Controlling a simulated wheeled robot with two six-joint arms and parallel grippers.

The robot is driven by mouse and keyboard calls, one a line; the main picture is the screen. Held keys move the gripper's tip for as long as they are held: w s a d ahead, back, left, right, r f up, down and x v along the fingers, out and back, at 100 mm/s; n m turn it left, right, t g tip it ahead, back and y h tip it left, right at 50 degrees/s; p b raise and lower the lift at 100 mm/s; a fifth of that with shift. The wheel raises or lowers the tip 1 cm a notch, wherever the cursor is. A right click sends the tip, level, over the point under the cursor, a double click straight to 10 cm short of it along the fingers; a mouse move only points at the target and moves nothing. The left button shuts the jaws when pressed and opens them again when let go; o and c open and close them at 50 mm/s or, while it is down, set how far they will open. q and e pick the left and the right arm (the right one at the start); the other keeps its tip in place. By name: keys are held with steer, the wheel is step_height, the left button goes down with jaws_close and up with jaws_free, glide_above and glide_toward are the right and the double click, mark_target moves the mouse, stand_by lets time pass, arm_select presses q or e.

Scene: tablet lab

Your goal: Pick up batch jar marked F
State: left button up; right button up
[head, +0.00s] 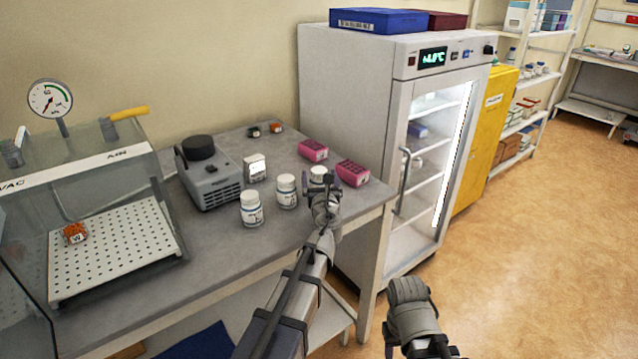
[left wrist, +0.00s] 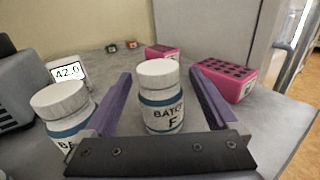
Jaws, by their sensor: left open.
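The batch jar marked F (left wrist: 162,98) is a white bottle with a white cap and a blue-banded label. It stands upright between the two purple fingers of my left gripper (left wrist: 160,76), with gaps on both sides. In the head view the jar's cap (head: 318,173) shows just past my left gripper (head: 321,184), which hides most of its body. The left gripper is open and holds nothing. My right wrist shows at the bottom of the head view, but its fingers do not.
Two similar white jars (head: 286,191) (head: 251,209) stand left of jar F on the grey bench (head: 225,236). Pink racks (head: 313,150) (head: 352,173) stand behind and to the right.

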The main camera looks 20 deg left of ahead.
arm_select(q)
steer(key=x, duration=0.4)
steer(key=shift+w+a+r, duration=0.1)
steer(key=shift+w, duration=0.05)
jaws_close()
stand_by(0.5)
